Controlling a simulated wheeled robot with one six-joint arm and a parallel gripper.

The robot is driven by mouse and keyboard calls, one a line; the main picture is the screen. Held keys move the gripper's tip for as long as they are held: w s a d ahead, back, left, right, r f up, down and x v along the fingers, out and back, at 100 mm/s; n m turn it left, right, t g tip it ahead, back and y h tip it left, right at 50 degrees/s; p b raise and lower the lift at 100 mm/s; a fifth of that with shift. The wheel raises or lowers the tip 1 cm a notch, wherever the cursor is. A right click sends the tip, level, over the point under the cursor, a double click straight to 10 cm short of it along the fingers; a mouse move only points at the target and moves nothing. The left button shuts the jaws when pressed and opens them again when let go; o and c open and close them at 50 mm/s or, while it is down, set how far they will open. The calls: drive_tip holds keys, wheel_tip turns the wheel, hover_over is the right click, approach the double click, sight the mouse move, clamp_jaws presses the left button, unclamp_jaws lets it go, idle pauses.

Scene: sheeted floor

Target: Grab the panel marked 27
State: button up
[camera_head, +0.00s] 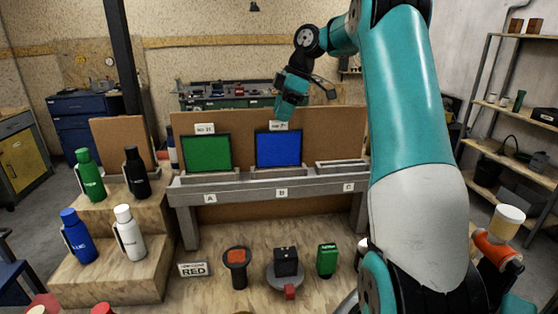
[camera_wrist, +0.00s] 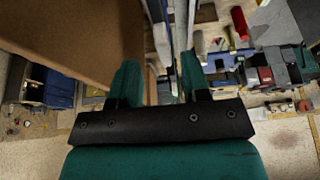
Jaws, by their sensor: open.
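A blue panel (camera_head: 279,149) with a dark frame stands upright in the rack slot marked B. The small number card (camera_head: 279,126) above it is partly covered and I cannot read it surely. A green panel (camera_head: 207,153) stands in slot A under a card (camera_head: 205,129) that seems to read 31. My gripper (camera_head: 284,112) points down just above the top of the blue panel. In the wrist view my gripper (camera_wrist: 158,82) has its fingers apart, with thin upright edges in view between and beyond them. I see no contact with the panel.
The grey rack (camera_head: 240,190) has an empty slot C (camera_head: 342,165) at right. A brown backboard (camera_head: 325,140) rises close behind the panels. Bottles stand on wooden steps (camera_head: 110,250) at left. Below the rack are a RED sign (camera_head: 194,269) and several small items.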

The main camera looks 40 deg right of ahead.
sight(276, 130)
drive_tip(key=x, duration=0.3)
drive_tip(key=b+x, duration=0.1)
drive_tip(key=x, duration=0.1)
drive_tip(key=shift+s+a+f, duration=0.1)
drive_tip(key=shift+s, duration=0.15)
drive_tip(key=shift+c, duration=0.4)
clamp_jaws()
